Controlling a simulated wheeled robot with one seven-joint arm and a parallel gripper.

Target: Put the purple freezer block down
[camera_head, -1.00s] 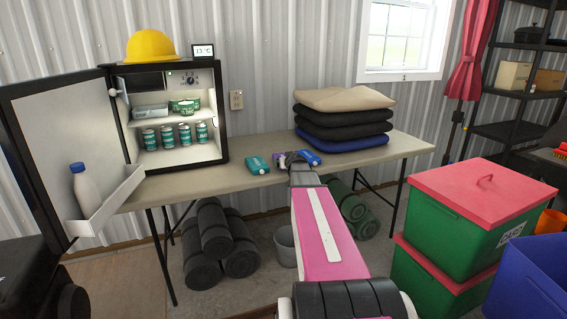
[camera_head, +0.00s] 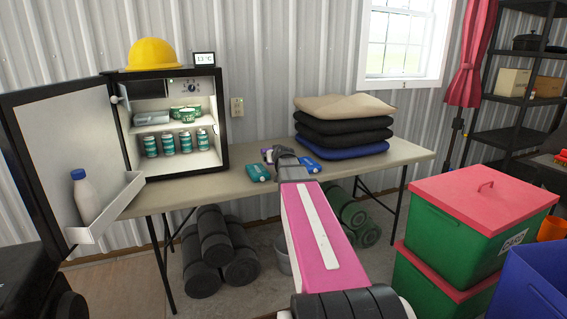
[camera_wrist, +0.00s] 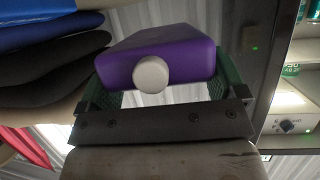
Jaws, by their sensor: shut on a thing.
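My gripper (camera_wrist: 165,95) is shut on the purple freezer block (camera_wrist: 170,50), which has a round white cap, in the wrist view. In the head view the block (camera_head: 267,154) shows as a small purple patch beside my gripper (camera_head: 277,154), mostly hidden by my arm. It is over the table; I cannot tell whether it touches the top. A teal block (camera_head: 258,173) lies near the table's front edge, just left of my arm. A blue block (camera_head: 309,167) lies just right of it.
The table (camera_head: 220,182) holds an open fridge (camera_head: 221,120) with cans and tubs at the left. A stack of folded cushions (camera_head: 343,136) stands at the right. The tabletop between fridge and teal block is clear. Green bins (camera_head: 450,225) stand at the front right.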

